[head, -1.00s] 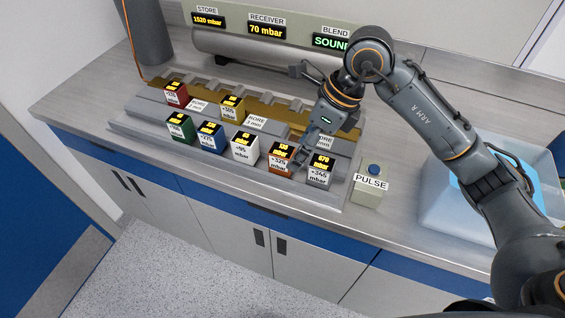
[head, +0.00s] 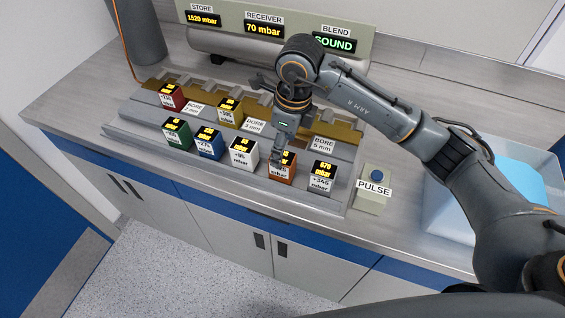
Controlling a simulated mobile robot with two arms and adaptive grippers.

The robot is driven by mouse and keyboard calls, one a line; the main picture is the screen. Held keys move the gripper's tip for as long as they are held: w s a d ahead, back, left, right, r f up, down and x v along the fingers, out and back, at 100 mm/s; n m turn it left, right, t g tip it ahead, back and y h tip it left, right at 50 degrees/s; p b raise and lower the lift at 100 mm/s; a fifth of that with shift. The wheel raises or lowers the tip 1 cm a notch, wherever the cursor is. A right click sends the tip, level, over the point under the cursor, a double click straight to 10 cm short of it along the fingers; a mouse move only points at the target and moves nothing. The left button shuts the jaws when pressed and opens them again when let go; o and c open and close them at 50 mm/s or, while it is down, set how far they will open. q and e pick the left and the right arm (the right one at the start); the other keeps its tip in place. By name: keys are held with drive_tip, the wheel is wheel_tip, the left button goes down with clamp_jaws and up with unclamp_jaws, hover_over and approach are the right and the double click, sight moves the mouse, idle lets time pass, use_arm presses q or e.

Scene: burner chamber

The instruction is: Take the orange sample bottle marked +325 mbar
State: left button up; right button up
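The orange bottle (head: 286,176) stands in the front row of the grey rack (head: 230,187), between the white bottle and the dark grey one. Its label is partly covered by my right gripper; a second ago it read +325 mbar. My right gripper (head: 276,156) points down at the orange bottle's top, its fingers at the bottle's upper left. Whether the fingers touch it or how wide they are apart is too small to tell. My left gripper is not in view.
White (head: 243,155), blue (head: 208,146) and green (head: 176,135) bottles stand left of it, and a dark grey bottle (head: 321,180) right. Red (head: 171,98) and yellow (head: 229,112) bottles stand behind. The PULSE button box (head: 372,198) and a pale blue-lined tray (head: 440,222) are to the right.

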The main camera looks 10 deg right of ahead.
sight(284, 157)
drive_tip(key=shift+w+a+f, duration=0.1)
drive_tip(key=shift+a+f, duration=0.05)
drive_tip(key=shift+f, duration=0.5)
wheel_tip(284, 157, down, 4)
drive_tip(key=p, duration=0.2)
drive_tip(key=shift+f+p, duration=0.15)
drive_tip(key=shift+p, duration=0.15)
drive_tip(key=shift+f, duration=0.4)
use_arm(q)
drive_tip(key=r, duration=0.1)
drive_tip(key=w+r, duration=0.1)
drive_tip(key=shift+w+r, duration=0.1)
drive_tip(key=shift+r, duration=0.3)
use_arm(e)
drive_tip(key=shift+c, duration=0.4)
drive_tip(key=c, duration=1.3)
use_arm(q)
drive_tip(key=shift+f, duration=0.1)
use_arm(e)
drive_tip(key=shift+r, duration=0.1)
